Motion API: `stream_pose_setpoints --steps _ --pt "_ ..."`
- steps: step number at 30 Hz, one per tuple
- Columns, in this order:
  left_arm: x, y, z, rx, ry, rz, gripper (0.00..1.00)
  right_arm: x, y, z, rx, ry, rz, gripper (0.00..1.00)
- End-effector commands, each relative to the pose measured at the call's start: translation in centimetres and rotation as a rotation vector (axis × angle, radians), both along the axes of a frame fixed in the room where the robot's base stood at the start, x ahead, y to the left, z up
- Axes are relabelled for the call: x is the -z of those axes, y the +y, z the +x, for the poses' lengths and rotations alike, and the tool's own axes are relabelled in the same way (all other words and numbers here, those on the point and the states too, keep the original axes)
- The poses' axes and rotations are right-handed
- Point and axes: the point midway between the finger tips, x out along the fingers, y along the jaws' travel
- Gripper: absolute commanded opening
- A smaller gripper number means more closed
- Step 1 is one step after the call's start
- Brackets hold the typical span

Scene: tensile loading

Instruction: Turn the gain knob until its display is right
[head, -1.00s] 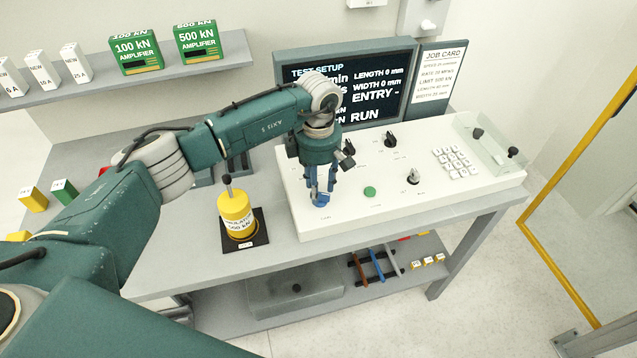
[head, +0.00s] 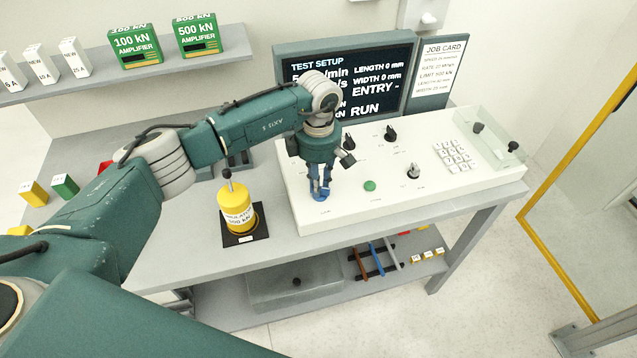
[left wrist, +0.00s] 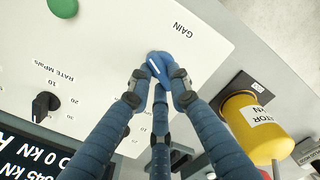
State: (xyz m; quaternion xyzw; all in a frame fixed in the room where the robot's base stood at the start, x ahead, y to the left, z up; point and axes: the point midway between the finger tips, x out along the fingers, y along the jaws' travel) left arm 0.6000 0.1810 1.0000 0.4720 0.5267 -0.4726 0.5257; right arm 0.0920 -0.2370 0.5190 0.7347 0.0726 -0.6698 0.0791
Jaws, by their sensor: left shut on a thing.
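My left gripper (head: 321,188) points down over the front left of the white control panel, with its fingers shut on the blue gain knob (head: 322,196). In the left wrist view the blue gain knob (left wrist: 159,62) sits between the fingertips, next to the printed word GAIN, and a white mark shows on it. The screen (head: 372,72) behind the panel shows TEST SETUP, LENGTH 0 mm, WIDTH 0 mm, ENTRY - and RUN. My left arm covers part of its left side. The wrist view shows a cut-off part of the screen (left wrist: 28,158). My right gripper is out of view.
Black knobs (head: 390,134) and a green button (head: 370,186) are on the panel near the gripper. A keypad (head: 454,155) is to the right. A yellow cylinder (head: 237,207) stands on a black plate left of the panel. The job card (head: 440,70) stands beside the screen.

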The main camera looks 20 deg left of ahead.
Motion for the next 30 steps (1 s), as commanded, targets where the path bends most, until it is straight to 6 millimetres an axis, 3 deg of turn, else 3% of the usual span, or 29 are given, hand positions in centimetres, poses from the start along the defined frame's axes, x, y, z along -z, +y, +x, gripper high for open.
stream_pose_setpoints --steps 18,30 --pt "0.2 0.1 -0.1 -0.477 -0.005 -0.002 0.0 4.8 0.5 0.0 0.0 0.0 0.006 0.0" --pt "0.0 0.1 -0.4 -0.776 -0.006 -0.002 0.0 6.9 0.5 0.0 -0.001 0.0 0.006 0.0"
